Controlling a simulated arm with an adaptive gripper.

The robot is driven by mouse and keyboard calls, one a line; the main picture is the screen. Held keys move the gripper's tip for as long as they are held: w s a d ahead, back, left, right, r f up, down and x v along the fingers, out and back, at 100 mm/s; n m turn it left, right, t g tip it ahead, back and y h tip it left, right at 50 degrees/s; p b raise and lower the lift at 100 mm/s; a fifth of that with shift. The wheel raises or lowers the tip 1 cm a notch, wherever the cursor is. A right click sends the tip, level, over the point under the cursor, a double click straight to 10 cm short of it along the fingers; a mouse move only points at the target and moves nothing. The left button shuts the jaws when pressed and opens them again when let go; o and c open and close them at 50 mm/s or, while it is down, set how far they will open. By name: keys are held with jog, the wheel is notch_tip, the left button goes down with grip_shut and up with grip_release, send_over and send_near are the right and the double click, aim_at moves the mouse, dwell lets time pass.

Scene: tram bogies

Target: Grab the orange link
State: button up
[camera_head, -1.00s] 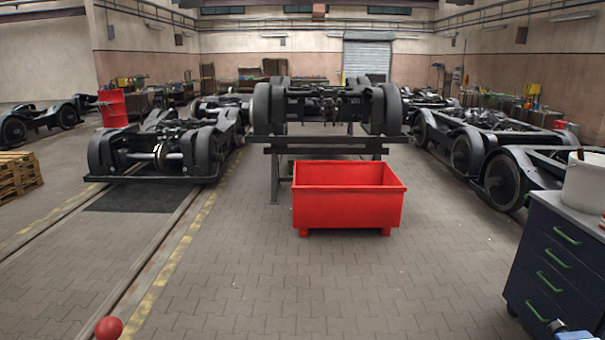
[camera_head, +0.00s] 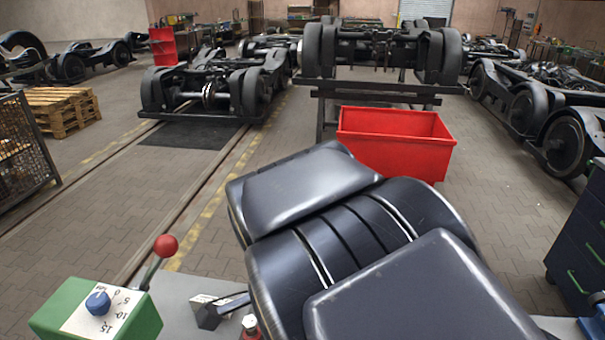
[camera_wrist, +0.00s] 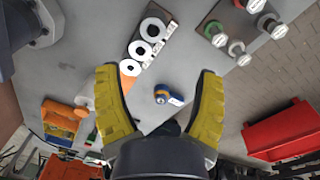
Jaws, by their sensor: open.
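My gripper (camera_wrist: 158,74) shows in the wrist view with its two yellow ribbed fingers spread wide and nothing between their tips. It points at a grey worktop (camera_wrist: 85,45). A small orange patch (camera_wrist: 127,83) shows beside the left finger, at the lower end of a dark strip with white rings. I cannot tell whether this patch is the orange link, and no clear link shape shows. A small blue item with a white label (camera_wrist: 168,95) lies between the fingers, near my gripper's base. In the head view my dark arm covers part of the worktop, and my gripper is not seen.
White rings (camera_wrist: 142,52) sit on the strip. Capped cylinders (camera_wrist: 237,50) stand on a brown board at upper right. Orange-yellow bins (camera_wrist: 62,120) lie at lower left. A green control box (camera_head: 97,310) and a red-knobbed lever (camera_head: 165,246) stand at front left. A red bin (camera_head: 398,142) is beyond.

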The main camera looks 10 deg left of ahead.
jog(key=s+a+f+m, duration=0.2)
jog(key=a+f+m, duration=0.45)
jog(key=a, duration=0.75)
jog(key=shift+n, duration=0.55)
notch_tip(320, 180, down, 8)
jog(key=shift+w+f, duration=0.15)
jog(key=shift+f, duration=0.1)
jog(key=shift+w+a+f, duration=0.1)
jog(key=shift+w+f, duration=0.1)
jog(key=shift+f, duration=1.2)
jog(key=shift+w+a+f, duration=0.1)
jog(key=shift+w+f, duration=0.1)
jog(key=shift+f, duration=1.15)
jog(key=shift+d, duration=0.1)
grip_shut()
